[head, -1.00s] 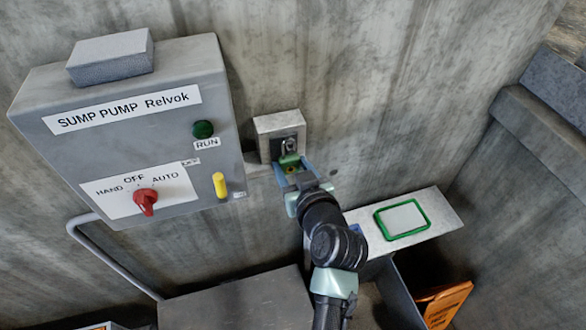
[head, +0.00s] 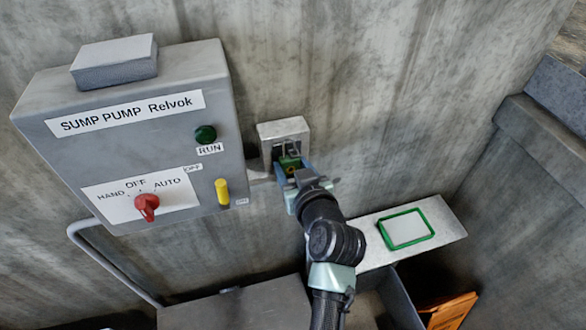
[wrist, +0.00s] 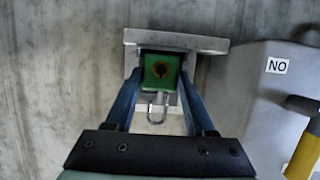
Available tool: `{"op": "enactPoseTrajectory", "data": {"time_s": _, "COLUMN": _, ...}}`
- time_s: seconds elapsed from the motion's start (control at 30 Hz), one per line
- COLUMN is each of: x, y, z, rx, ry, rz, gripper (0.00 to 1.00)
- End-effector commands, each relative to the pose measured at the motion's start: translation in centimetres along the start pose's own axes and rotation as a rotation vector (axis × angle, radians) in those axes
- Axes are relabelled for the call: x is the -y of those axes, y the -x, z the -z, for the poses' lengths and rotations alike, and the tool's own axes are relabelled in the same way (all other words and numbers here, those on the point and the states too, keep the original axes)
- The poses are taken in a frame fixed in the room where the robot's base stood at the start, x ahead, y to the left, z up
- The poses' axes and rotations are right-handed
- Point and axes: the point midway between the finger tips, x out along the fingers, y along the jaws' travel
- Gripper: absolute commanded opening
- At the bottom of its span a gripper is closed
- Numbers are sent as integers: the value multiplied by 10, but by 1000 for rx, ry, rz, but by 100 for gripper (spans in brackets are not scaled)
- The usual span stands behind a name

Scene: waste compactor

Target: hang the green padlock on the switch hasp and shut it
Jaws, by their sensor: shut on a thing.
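The green padlock (head: 289,161) is between my gripper's blue fingers, in front of the grey switch box (head: 268,130) on the wall. My gripper (head: 294,171) is shut on its body. In the wrist view, the padlock (wrist: 160,71) faces the camera with a dark keyhole, between the fingertips (wrist: 160,80). Its metal shackle (wrist: 158,118) shows below the body there. The switch hasp is mostly hidden behind the padlock and fingers. I cannot tell whether the shackle passes through it or is closed.
The sump pump panel (head: 120,140) stands close left, with a red selector knob (head: 146,205) and a yellow cylinder (head: 222,191) sticking out. A ledge (head: 440,212) to the lower right holds a green-rimmed tray (head: 425,217). Bare wall lies right of the switch box.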

Motion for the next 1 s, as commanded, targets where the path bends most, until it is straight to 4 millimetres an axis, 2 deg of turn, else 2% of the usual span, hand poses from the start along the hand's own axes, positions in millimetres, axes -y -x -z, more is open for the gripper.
{"op": "enactPoseTrajectory", "data": {"time_s": 0.8, "x": 0, "y": -1, "z": -4, "rx": 0, "ry": 0, "rz": 0, "gripper": 10}}
{"op": "enactPoseTrajectory", "data": {"time_s": 0.83, "x": 0, "y": -1, "z": -4, "rx": 1, "ry": 0, "rz": 0, "gripper": 58}}
{"op": "enactPoseTrajectory", "data": {"time_s": 1.0, "x": 0, "y": -1, "z": -4, "rx": 1, "ry": -1, "rz": 0, "gripper": 89}}
